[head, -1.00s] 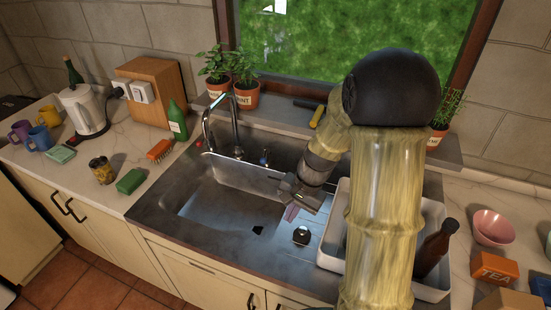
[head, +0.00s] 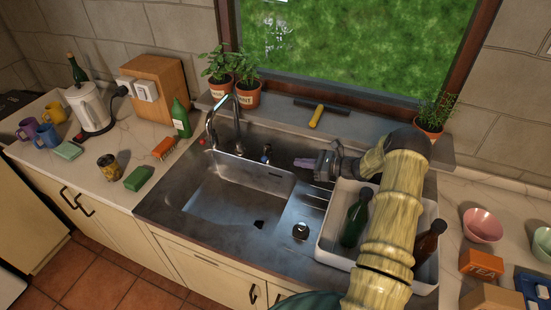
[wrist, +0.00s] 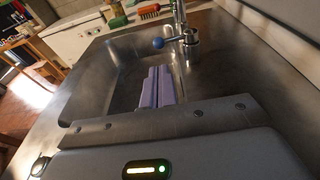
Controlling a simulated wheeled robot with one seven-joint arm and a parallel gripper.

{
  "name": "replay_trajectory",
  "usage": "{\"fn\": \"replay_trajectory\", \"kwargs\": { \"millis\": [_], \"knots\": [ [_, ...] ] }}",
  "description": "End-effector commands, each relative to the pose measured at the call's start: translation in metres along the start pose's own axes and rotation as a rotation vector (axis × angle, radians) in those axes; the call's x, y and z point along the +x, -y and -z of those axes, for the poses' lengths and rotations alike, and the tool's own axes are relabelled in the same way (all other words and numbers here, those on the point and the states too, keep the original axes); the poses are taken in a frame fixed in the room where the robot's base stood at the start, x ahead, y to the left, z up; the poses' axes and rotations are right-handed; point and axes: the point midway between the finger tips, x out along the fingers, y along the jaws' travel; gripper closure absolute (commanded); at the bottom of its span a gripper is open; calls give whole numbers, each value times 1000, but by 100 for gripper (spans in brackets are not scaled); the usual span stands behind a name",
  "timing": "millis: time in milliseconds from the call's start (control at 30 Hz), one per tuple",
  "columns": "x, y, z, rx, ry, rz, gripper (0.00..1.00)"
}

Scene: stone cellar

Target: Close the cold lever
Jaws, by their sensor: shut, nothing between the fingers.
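The cold lever has a blue knob (head: 265,158) and stands at the right of the chrome tap (head: 238,125), behind the sink basin. In the wrist view the blue knob (wrist: 158,43) shows ahead of and above my fingertips, on a short rod leading right to the tap's base. My gripper (head: 300,162) is right of the knob in the head view, with a gap between them. Its purple fingers (wrist: 155,85) are shut together and hold nothing. A red knob (head: 202,141) shows left of the tap.
The steel sink basin (head: 225,205) is in front of the tap. A white tub (head: 335,250) with a green bottle (head: 355,218) and a brown bottle (head: 430,240) stands at right. Potted plants (head: 246,92) and a yellow-handled squeegee (head: 317,116) are on the sill behind.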

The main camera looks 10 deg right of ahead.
Motion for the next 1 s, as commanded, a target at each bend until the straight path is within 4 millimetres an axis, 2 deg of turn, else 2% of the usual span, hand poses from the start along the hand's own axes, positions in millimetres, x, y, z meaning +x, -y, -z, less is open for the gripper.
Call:
{"fn": "replay_trajectory", "kwargs": {
  "millis": [267,433,833,1000],
  "knots": [
    [2,-1,0,-2,-2,-3,100],
    [12,-1,-2,-2,-2,-5,100],
    [76,-3,-3,-2,-3,-8,100],
    [96,-2,-1,-2,-4,-6,100]
  ]
}}
